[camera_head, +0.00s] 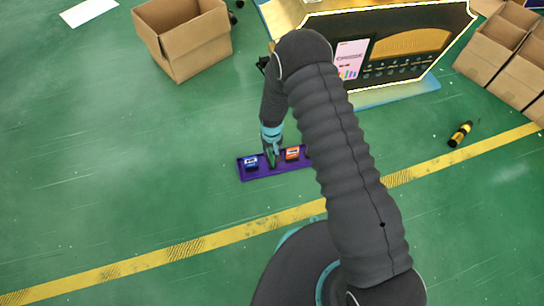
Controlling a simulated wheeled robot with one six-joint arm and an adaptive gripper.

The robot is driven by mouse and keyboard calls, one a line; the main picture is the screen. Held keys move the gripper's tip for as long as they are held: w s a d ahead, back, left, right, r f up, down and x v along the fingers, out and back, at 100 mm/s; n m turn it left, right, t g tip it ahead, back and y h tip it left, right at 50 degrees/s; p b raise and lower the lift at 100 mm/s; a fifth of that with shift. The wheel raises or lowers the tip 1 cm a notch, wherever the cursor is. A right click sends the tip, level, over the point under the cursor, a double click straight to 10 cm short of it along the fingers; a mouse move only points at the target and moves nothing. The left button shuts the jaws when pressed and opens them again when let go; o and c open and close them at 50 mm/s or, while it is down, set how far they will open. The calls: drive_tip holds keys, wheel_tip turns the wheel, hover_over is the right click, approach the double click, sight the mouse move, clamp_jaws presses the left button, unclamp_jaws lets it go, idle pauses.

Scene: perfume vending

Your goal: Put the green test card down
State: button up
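A long purple tray (263,173) lies on the green floor. A blue card (251,161) is in its left part and an orange card (292,153) is in its right part. My gripper (272,157) points down at the middle of the tray, between these two cards. A narrow dark green sliver, seemingly the green test card (272,161), shows at the fingertips. It is too small to tell whether the fingers grip it or whether it touches the tray. My arm hides the tray's right end.
An open cardboard box (185,45) stands at the upper left. A vending machine (408,45) with a lit edge stands behind my arm. More boxes (500,45) are at the upper right. A black-and-yellow bottle (460,134) lies on the floor. A yellow stripe (190,248) crosses nearer.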

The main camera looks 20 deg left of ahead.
wheel_tip(320, 180, up, 6)
drive_tip(key=shift+r, duration=0.45)
drive_tip(key=d+r+m+t, duration=0.1)
drive_tip(key=d+r, duration=0.4)
drive_tip(key=r, duration=0.5)
drive_tip(key=d+r+m+t, duration=0.1)
drive_tip(key=d+r, duration=0.4)
drive_tip(key=r, duration=0.6)
drive_tip(key=d+r+m, duration=0.1)
drive_tip(key=d+r, duration=0.4)
drive_tip(key=r, duration=0.5)
drive_tip(key=s+d+r+m+t, duration=0.1)
drive_tip(key=s+d+r+t, duration=0.1)
drive_tip(key=s+d+r, duration=0.8)
drive_tip(key=s+d+r+m, duration=0.1)
drive_tip(key=s+d+r, duration=0.1)
drive_tip(key=s, duration=0.3)
drive_tip(key=s+d+r+m+t, duration=0.1)
drive_tip(key=s+d+r, duration=0.2)
drive_tip(key=s, duration=0.3)
drive_tip(key=shift+s+d+r+t, duration=0.3)
drive_tip(key=shift+d, duration=0.4)
